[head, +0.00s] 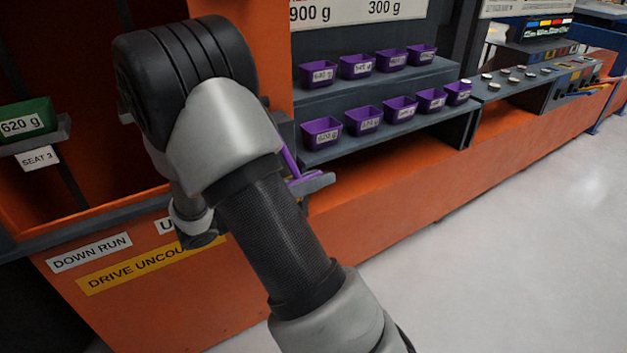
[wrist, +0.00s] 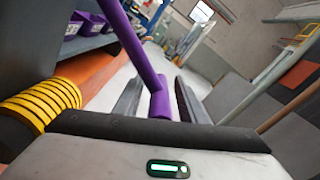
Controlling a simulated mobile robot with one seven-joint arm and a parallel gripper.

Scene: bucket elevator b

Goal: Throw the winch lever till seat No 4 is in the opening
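The purple winch lever (wrist: 130,45) runs down into the wrist view and ends in a thicker purple grip (wrist: 160,104). My gripper (wrist: 158,100) has its two dark fingers apart, one on each side of this grip, with a narrow gap seeming to show on both sides. The opening at the left holds a seat with the label SEAT 3 (head: 38,158). A green bucket (head: 27,122) marked 620 g stands on it.
Several purple bins (head: 362,121) stand on two grey shelves right of my arm. The orange front panel (head: 130,290) carries the labels DOWN RUN (head: 90,252) and DRIVE UNCOUPLED, partly covered. A yellow coil (wrist: 42,104) is left in the wrist view. The floor (head: 520,250) at right is clear.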

